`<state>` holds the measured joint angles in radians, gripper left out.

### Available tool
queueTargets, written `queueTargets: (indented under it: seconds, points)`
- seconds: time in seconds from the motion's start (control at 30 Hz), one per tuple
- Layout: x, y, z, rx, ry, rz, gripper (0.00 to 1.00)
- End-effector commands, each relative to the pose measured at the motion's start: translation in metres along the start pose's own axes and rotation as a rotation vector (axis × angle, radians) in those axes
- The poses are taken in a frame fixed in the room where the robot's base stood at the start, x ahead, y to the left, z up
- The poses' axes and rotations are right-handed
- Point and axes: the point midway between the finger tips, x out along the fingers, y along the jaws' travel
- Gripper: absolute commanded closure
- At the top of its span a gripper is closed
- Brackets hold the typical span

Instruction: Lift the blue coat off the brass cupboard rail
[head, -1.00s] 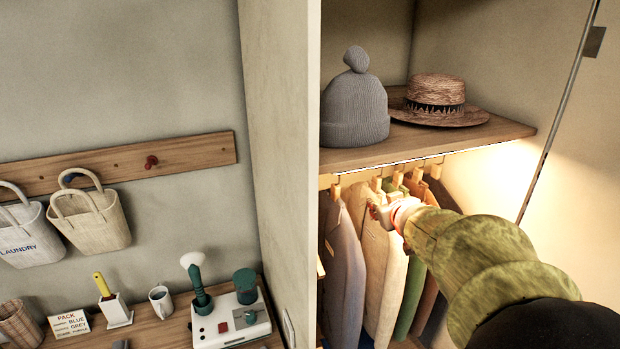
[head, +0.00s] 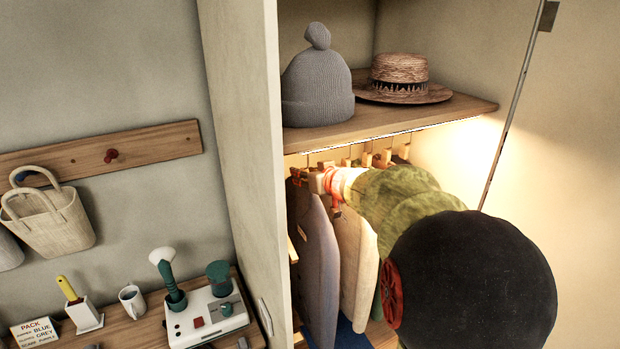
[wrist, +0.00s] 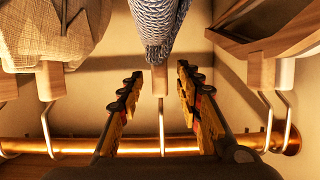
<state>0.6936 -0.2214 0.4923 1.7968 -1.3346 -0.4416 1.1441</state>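In the wrist view a blue knitted coat (wrist: 158,22) hangs from a wooden hanger block (wrist: 160,80) with a metal hook (wrist: 161,122) over the brass rail (wrist: 55,146). My gripper (wrist: 158,85) is open, one finger on each side of this hanger, with visible gaps. The rail runs across the view behind the fingers. In the head view my gripper (head: 334,184) is under the cupboard shelf, among the hangers. My arm hides part of the row there, and I cannot pick out the blue coat.
A beige coat (wrist: 55,35) hangs close on one side in the wrist view, a darker garment (wrist: 275,30) on the other. In the head view a grey coat (head: 314,260) hangs near the cupboard's side panel (head: 240,150). The shelf (head: 400,122) above bears a beanie (head: 317,85) and straw hat (head: 403,82).

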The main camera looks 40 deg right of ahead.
Motion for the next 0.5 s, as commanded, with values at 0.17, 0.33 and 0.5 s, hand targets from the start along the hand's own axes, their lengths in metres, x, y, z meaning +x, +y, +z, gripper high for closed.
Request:
queueTargets:
  seconds: [0.17,0.33,0.5]
  points:
    - [0.0057,-0.0003,-0.0001,-0.001,0.0,0.0,0.65]
    - [0.0056,-0.0002,-0.0004,-0.001,0.0,0.001,0.65]
    - [0.0054,-0.0002,-0.0005,-0.001,0.0,0.001,0.73]
